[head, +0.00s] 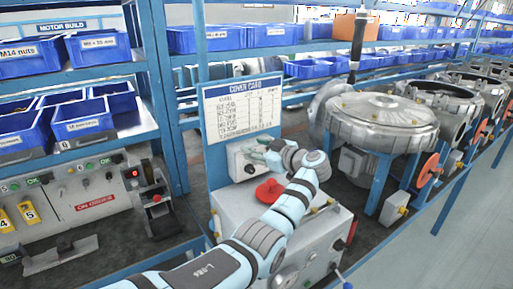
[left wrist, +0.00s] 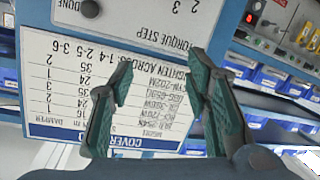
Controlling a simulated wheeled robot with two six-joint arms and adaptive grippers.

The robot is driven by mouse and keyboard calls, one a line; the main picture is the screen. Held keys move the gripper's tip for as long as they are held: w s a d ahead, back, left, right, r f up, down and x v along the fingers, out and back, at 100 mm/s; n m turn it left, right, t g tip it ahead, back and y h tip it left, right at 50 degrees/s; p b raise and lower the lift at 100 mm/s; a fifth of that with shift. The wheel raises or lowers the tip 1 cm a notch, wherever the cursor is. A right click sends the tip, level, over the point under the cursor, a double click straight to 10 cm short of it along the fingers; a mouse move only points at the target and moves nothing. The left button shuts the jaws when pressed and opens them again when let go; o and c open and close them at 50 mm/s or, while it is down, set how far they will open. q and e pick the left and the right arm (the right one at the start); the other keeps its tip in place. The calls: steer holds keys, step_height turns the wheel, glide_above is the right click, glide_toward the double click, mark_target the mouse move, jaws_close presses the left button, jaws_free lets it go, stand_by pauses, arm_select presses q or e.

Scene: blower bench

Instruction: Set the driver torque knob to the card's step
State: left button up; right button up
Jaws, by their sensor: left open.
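The white cover card (head: 242,107) stands on a blue board behind the grey machine. In the left wrist view the card (left wrist: 70,75) is upside down, with rows of model codes and numbers. Just below the card is a light box (head: 234,165), marked TORQUE STEP in the left wrist view (left wrist: 150,22), where digits 2 and 3 and a dark round DONE button (left wrist: 90,8) also show. The torque knob is not clearly visible, and its setting cannot be read. My left gripper (head: 259,151) is open and empty before the box. My right gripper is out of view.
A large round metal cover (head: 381,120) stands to the right. Blue bins (head: 83,119) and a control panel (head: 82,188) are on the left.

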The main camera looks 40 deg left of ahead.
arm_select(q)
steer(key=shift+r, duration=0.5)
